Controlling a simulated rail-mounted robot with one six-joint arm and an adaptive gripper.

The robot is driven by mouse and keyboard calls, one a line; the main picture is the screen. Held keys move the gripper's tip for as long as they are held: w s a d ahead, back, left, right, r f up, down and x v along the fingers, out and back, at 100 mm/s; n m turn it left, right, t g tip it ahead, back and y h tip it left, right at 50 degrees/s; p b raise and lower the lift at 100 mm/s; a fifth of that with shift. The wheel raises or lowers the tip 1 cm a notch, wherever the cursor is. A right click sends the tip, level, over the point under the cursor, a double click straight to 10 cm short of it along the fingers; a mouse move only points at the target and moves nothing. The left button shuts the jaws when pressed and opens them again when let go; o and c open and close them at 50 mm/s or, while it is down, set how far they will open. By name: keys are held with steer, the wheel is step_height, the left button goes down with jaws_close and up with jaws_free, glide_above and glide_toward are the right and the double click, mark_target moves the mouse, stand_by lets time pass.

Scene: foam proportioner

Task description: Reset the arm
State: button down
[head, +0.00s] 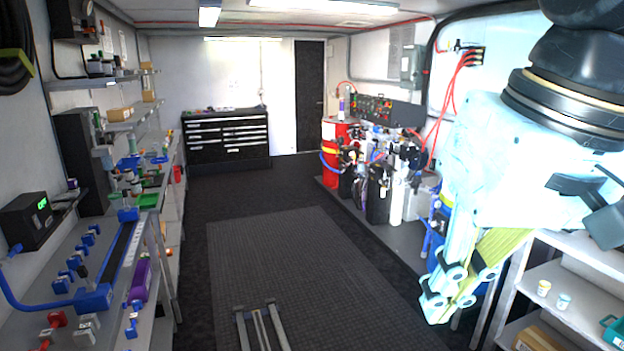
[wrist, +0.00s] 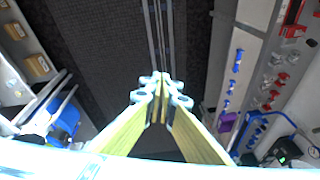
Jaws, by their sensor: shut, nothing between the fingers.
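My gripper (head: 452,290) hangs at the right side of the head view, in front of the white shelves, with its fingers pointing down. In the wrist view my gripper (wrist: 161,84) shows its two yellow-green fingers meeting at the tips. It is shut and holds nothing. Below the fingertips in the wrist view is the dark floor (wrist: 100,60). My gripper touches no object that I can see.
A workbench (head: 50,275) with blue and red fittings runs along the left wall. Pumps and a red drum (head: 336,150) stand at the back right. White shelves (head: 575,295) stand at the right. The floor mat (head: 310,270) in the middle is clear except for rails (head: 262,328).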

steer(key=s+d+f+t+h, duration=0.1)
steer(key=s+d+f, duration=0.4)
steer(key=s, duration=0.1)
steer(key=shift+s+d+m, duration=0.25)
steer(key=shift+s+m, duration=0.05)
steer(key=shift+m, duration=0.1)
